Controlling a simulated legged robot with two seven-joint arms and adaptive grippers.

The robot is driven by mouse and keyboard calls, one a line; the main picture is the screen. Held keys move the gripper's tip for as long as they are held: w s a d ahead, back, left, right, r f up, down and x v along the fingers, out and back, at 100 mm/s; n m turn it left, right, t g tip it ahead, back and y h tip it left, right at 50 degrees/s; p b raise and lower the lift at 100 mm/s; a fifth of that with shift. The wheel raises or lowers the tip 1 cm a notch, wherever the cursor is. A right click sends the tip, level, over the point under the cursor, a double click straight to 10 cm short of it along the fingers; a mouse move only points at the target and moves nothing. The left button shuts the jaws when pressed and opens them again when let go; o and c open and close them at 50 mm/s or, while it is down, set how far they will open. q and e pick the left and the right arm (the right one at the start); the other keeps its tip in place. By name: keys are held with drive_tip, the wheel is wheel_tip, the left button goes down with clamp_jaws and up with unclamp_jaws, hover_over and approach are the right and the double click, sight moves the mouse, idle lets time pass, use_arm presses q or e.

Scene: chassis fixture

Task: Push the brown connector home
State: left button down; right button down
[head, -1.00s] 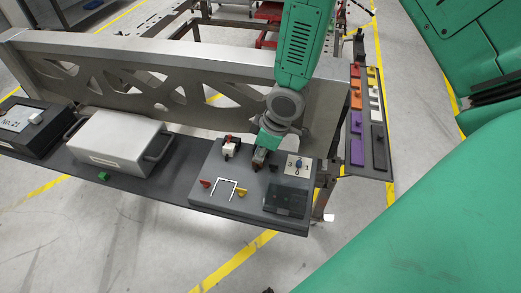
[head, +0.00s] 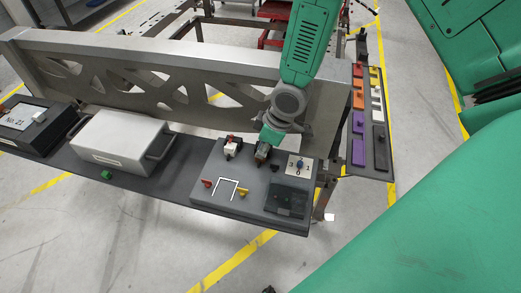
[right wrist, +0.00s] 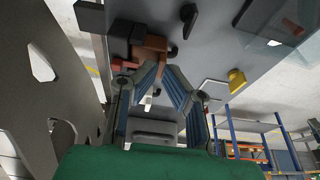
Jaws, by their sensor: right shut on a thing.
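My right gripper (head: 262,154) points down at the back of the grey board (head: 215,190) and is shut on the brown connector (head: 260,160). In the right wrist view the connector (right wrist: 153,44) shows as a brown block at the tips of the blue-grey fingers, against the board face. The fingers hide part of it, and I cannot tell how deep it sits. My left gripper is not in view.
A white block with a red top (head: 231,148) stands left of the gripper. A dial plate (head: 299,165) and a dark clear-covered box (head: 286,199) are to its right. A white bracket (head: 227,190) and yellow knob (head: 243,193) are in front. A metal beam (head: 170,85) runs behind.

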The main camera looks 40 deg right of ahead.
drive_tip(key=c, duration=1.6)
unclamp_jaws()
drive_tip(key=shift+d+f, duration=0.1)
wheel_tip(320, 180, up, 6)
drive_tip(key=p, duration=0.5)
drive_tip(key=shift+p, duration=0.3)
